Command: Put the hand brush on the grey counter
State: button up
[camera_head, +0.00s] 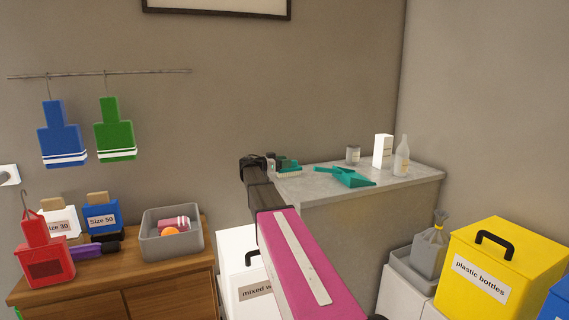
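The hand brush (289,168) is teal with pale bristles pointing down. It shows at the left back end of the grey counter (318,189); I cannot tell whether it rests on the top or is held just above it. My gripper (276,161) is small and dark, right beside the brush's left end and overlapping it in the picture. My wrist and arm hide part of the gripper, and the fingers are too small to tell whether they grip the brush.
On the counter stand a teal dustpan (344,177), a grey tin (353,155), a white carton (383,151) and a pale bottle (402,156). A wooden cabinet with a grey bin (171,247) stands left. A yellow box (505,265) stands right.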

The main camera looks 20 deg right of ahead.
jog(key=shift+a+r, duration=0.1)
jog(key=shift+a, duration=0.05)
jog(key=a, duration=1.1)
jog(key=shift+s+a, duration=0.2)
jog(key=shift+a, duration=0.15)
